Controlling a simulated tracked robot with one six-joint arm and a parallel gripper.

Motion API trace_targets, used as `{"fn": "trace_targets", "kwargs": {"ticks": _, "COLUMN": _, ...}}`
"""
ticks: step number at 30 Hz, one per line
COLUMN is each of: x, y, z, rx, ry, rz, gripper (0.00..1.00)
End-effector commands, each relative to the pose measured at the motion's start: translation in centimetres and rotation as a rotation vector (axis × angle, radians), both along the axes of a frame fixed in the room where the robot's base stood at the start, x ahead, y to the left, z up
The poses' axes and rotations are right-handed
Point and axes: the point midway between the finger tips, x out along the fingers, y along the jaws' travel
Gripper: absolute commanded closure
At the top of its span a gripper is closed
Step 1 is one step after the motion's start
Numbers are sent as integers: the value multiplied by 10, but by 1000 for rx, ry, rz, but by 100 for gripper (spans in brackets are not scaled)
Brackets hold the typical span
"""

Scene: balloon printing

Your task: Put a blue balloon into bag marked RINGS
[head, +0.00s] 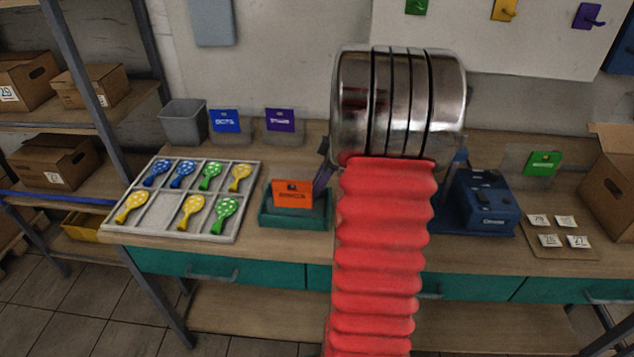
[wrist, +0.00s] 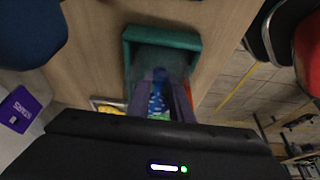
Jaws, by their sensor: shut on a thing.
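My gripper (wrist: 160,78) is shut on a blue balloon with pale marks (wrist: 158,100), in the wrist view. It is over the teal holder (wrist: 132,65), which also shows in the head view (head: 268,217). An orange-labelled bag (head: 292,194) stands in this holder; its small lettering is blurred, so I cannot be sure it reads RINGS. In the wrist view its orange edge shows just right of the fingers. I cannot tell whether the balloon is inside the bag. In the head view my red arm hides most of my gripper (head: 322,178).
A grey compartment tray (head: 157,212) at left holds blue, green and yellow balloons, with one bottom-row compartment empty. Blue-labelled (head: 226,121) and purple-labelled (head: 281,120) bags stand behind. A grey bin (head: 184,122) is at back left. A blue machine (head: 486,203) and a green-labelled bag (head: 543,163) are at right.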

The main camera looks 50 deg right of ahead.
Motion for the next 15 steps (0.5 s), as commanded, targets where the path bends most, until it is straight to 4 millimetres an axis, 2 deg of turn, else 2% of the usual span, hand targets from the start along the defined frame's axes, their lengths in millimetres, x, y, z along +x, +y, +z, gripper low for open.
{"fn": "trace_targets", "kwargs": {"ticks": 5, "x": 0, "y": 0, "z": 0, "rx": 0, "ry": 0, "rz": 0, "gripper": 93}}
{"fn": "trace_targets", "kwargs": {"ticks": 6, "x": 0, "y": 0, "z": 0, "rx": 0, "ry": 0, "rz": 0, "gripper": 79}}
{"fn": "trace_targets", "kwargs": {"ticks": 15, "x": 0, "y": 0, "z": 0, "rx": 0, "ry": 0, "rz": 0, "gripper": 59}}
